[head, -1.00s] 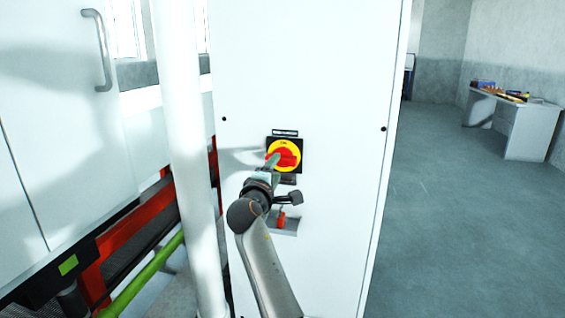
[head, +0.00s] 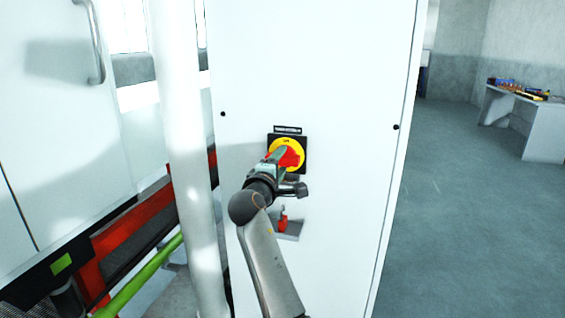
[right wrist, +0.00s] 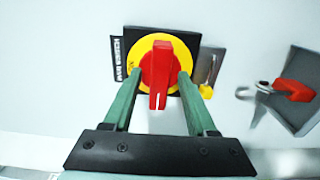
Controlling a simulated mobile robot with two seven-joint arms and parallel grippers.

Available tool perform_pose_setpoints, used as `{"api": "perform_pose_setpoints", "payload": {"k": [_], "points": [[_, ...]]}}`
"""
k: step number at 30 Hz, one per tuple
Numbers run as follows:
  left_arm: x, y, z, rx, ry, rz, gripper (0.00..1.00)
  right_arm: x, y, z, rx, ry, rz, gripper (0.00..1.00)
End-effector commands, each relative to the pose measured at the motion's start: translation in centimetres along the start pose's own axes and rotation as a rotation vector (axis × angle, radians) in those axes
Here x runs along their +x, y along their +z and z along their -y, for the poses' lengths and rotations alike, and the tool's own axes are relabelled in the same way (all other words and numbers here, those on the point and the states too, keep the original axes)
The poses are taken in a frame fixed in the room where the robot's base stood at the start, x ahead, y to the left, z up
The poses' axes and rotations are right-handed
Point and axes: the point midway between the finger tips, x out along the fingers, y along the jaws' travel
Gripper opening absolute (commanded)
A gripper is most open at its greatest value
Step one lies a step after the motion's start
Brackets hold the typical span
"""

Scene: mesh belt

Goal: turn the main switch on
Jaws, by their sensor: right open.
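The main switch is a yellow disc (head: 289,142) on a black plate, with a red handle (head: 293,159), on the front of a white cabinet. In the right wrist view the red handle (right wrist: 157,72) lies across the yellow disc (right wrist: 138,53), pointing up and down in that turned picture. My right gripper (head: 280,156) is at the switch and partly covers it in the head view. In the right wrist view its two green fingers (right wrist: 157,84) are open, one on each side of the handle, with gaps visible. Whether the fingertips touch the disc cannot be told. My left gripper is not in view.
Below the switch a red padlock-like piece (head: 283,223) hangs at a small grey holder (head: 291,232). A white post (head: 190,150) stands left of the cabinet (head: 330,70), near a green rail (head: 140,278). Open floor (head: 470,230) lies to the right, with a desk (head: 543,130) behind.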

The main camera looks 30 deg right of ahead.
Motion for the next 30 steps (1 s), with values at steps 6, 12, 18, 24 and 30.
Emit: {"api": "perform_pose_setpoints", "payload": {"k": [6,12,18,24,30], "points": [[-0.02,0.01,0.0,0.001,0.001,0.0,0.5,-0.03,-0.02,-0.04,0.001,0.0,0.0,0.57],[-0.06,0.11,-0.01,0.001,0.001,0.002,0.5,-0.03,-0.02,-0.02,0.001,0.0,0.0,0.43],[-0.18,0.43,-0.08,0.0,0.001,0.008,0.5,-0.02,-0.02,-0.01,0.001,0.0,0.0,0.2],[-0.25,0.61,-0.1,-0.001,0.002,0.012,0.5,-0.02,-0.01,-0.01,0.001,0.0,0.0,0.0],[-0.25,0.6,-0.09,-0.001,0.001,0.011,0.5,-0.01,-0.01,-0.01,0.0,0.0,0.0,0.0]]}}
